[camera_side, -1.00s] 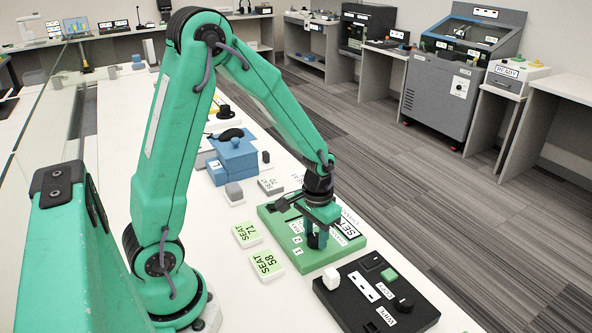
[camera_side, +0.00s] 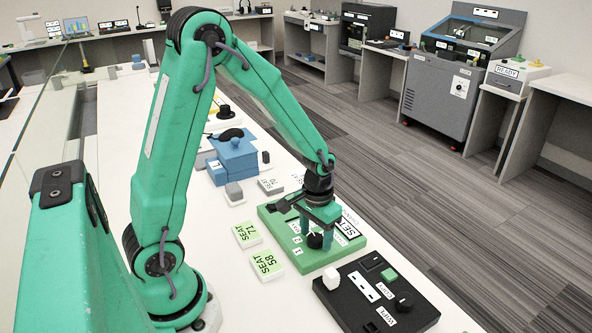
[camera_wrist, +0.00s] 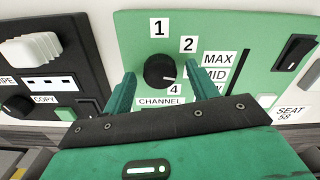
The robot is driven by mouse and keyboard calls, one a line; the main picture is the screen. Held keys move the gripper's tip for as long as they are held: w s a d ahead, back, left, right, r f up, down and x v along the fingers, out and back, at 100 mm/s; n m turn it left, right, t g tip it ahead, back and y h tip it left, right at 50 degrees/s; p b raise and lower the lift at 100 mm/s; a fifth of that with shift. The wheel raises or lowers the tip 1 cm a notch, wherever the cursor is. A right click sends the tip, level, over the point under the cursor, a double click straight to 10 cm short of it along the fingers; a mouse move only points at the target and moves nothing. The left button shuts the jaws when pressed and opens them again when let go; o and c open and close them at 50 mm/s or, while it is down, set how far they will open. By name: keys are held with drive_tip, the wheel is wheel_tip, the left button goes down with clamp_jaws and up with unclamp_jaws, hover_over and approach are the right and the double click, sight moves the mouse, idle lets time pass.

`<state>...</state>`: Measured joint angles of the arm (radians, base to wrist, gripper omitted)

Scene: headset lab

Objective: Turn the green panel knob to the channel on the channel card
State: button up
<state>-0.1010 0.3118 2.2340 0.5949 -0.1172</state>
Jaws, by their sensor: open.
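The green panel (camera_side: 337,252) lies flat on the white bench in the side view. Its black round knob (camera_wrist: 159,70) is in the wrist view, with labels 1, 2 and 4 around it and a CHANNEL label below. A small white mark on the knob faces lower right, roughly towards the 2 and 4 side. My gripper (camera_wrist: 159,84) is open, with one finger on each side of the knob and gaps showing. In the side view my gripper (camera_side: 316,242) is low over the panel. A white SET card (camera_side: 349,229) is partly hidden and its lower text is unreadable.
A blue box (camera_side: 233,158) stands behind.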

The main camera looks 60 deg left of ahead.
sight(314, 239)
drive_tip(key=shift+r, duration=3.9)
drive_tip(key=shift+r, duration=0.1)
drive_tip(key=s+d+r+m+t, duration=0.2)
drive_tip(key=s+r+t, duration=0.3)
drive_tip(key=s+r, duration=0.7)
drive_tip(key=shift+d+r+m+t, duration=0.3)
drive_tip(key=shift+d+r, duration=0.2)
drive_tip(key=shift+d, duration=0.25)
